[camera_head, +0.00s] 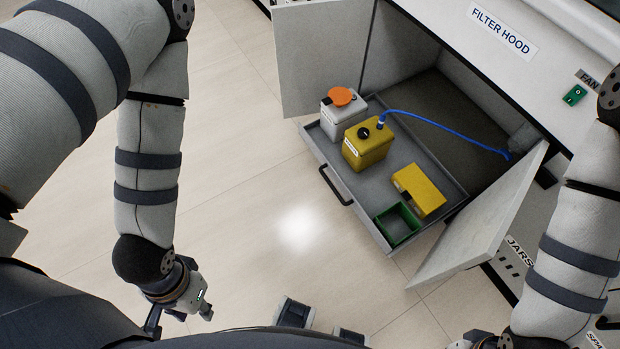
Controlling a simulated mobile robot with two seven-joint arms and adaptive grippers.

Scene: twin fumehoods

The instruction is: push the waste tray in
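The grey waste tray (374,213) is pulled out of the cabinet under the filter hood, with its black handle (335,186) at the front. It carries a white jug with an orange cap (340,117), a yellow canister (367,149), a yellow box (419,190) and a green open bin (397,225). My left gripper (180,322) hangs at the lower left, away from the tray and touching nothing I can see; its fingers seem spread. My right gripper (474,341) shows only in part at the bottom edge, and its fingers cannot be made out.
Two cabinet doors stand open, the left one (318,55) and the right one (482,222), on either side of the tray. A blue hose (447,122) runs from the yellow canister into the cabinet. Clear floor (250,200) lies before the tray.

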